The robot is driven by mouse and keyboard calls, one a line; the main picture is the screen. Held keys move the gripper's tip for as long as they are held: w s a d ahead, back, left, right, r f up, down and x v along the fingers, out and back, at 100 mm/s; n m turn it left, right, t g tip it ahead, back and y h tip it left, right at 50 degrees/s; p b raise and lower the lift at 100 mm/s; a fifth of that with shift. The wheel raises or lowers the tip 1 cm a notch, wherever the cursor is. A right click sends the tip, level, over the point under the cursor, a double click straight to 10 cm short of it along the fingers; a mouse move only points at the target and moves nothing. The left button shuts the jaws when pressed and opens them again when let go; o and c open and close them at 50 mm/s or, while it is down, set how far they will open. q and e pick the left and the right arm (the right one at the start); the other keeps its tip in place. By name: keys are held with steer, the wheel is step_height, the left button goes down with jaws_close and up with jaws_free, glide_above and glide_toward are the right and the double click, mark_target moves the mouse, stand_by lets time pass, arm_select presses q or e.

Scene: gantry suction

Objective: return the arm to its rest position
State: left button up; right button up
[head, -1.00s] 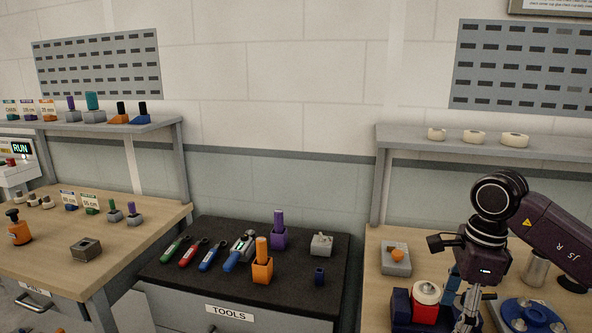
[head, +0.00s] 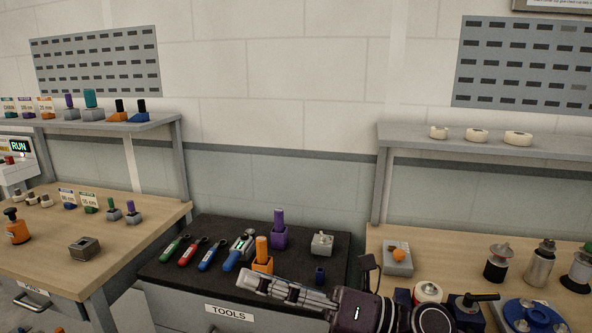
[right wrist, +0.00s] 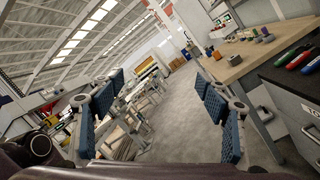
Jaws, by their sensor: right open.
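My right gripper (head: 268,286) shows at the bottom of the head view, pointing left across the front of the black-topped tool cabinet (head: 335,252). In the right wrist view its two blue-padded fingers (right wrist: 155,110) stand wide apart, with nothing between them. Through the gap I see the floor (right wrist: 178,110) and distant benches. In the head view the gripper overlaps the lower part of an orange holder (head: 262,264); I cannot tell whether they touch. My left gripper is not in view.
Several tools, including a red-handled one (head: 190,252), lie on the cabinet. The right bench (head: 440,243) carries a blue round fixture (head: 533,316), a red-and-white part (head: 428,292) and dark-topped canisters. The left bench (head: 130,240) holds small blocks. The aisle floor is open.

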steer(key=w+d+f+m+t+h, duration=0.1)
steer(key=w+d+m+t+h, duration=0.3)
steer(key=d+m+t, duration=0.5)
steer(key=w+d+m+t+h, duration=0.35)
steer(key=m+t+h, duration=0.2)
steer(key=m, duration=0.75)
steer(key=s+d+f+m+g+h, duration=0.2)
steer(key=d+f+m+h, duration=0.4)
steer(key=f, duration=0.4)
steer(key=s+d+f+m+g+h, duration=0.25)
steer(key=d+f+m+h, duration=0.2)
steer(key=f+m, duration=0.4)
steer(key=s+d+f+m+g, duration=0.2)
steer(key=s+f+g, duration=0.4)
steer(key=s+f, duration=0.55)
steer(key=s+d+f+m+g, duration=0.1)
steer(key=s+f+m+g, duration=0.2)
steer(key=s+f+g, duration=0.75)
steer(key=s+f+t, duration=0.2)
steer(key=s+f, duration=0.1)
steer(key=f, duration=0.9)
steer(key=s+f+t, duration=0.2)
steer(key=f, duration=1.1)
steer(key=s+d+f+g, duration=0.1)
steer(key=s+d+f, duration=0.2)
steer(key=s+f, duration=1.1)
steer(key=s+n, duration=0.1)
steer(key=s, duration=0.1)
steer(key=shift+s+f, duration=0.35)
